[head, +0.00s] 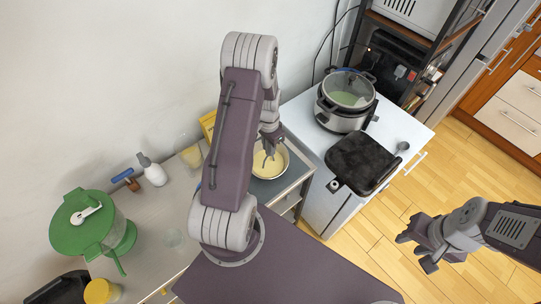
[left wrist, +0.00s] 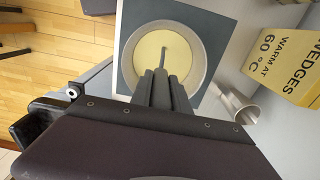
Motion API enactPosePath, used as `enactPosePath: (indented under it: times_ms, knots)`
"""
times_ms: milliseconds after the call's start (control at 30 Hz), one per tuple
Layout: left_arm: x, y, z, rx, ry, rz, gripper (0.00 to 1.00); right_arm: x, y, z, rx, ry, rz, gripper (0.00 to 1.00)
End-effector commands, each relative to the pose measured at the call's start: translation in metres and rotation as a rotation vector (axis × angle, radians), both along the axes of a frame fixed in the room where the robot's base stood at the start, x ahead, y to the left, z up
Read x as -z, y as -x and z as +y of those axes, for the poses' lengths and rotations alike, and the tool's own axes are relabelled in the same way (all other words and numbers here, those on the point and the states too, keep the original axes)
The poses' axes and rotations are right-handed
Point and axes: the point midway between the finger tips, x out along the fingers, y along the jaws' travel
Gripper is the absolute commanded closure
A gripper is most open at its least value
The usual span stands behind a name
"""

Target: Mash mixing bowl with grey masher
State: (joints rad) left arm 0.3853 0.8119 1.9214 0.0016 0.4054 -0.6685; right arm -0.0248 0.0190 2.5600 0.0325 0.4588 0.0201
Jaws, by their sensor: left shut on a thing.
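The mixing bowl (head: 286,158) stands on the counter to the right of my left arm, with pale yellow content inside. In the left wrist view the bowl (left wrist: 201,55) is seen from above, on a dark grey and pale surface. My left gripper (head: 267,143) is over the bowl, and its fingers also show in the left wrist view (left wrist: 163,88). It is shut on the grey masher (left wrist: 165,54), whose thin shaft reaches down into the bowl's content. The masher's head is hidden. My right gripper (head: 420,246) is open and empty above the floor at the right.
A yellow box (left wrist: 284,62) and a metal cup (left wrist: 238,107) stand near the bowl. A lidded cooker (head: 343,119) and black grill (head: 362,162) sit on the white cabinet to the right.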

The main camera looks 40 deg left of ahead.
Motion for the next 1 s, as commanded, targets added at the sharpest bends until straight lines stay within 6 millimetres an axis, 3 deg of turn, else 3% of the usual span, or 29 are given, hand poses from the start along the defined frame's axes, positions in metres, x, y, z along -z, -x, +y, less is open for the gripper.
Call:
enactPosePath:
  times_ms: [133,467,767,1000]
  knots:
    - [-0.001,-0.004,-0.002,0.001,0.002,0.006,1.00,-0.002,0.000,0.000,0.000,0.000,0.000,0.64]
    - [-0.015,-0.048,-0.006,0.001,0.001,0.002,1.00,-0.010,0.000,0.000,0.000,0.000,0.000,0.64]
    - [-0.016,-0.050,-0.006,0.000,0.001,0.000,1.00,-0.010,0.000,0.000,0.000,0.000,0.000,0.64]
    - [0.005,-0.052,-0.006,0.000,0.000,-0.001,1.00,0.007,0.000,0.000,0.000,0.000,0.000,0.64]
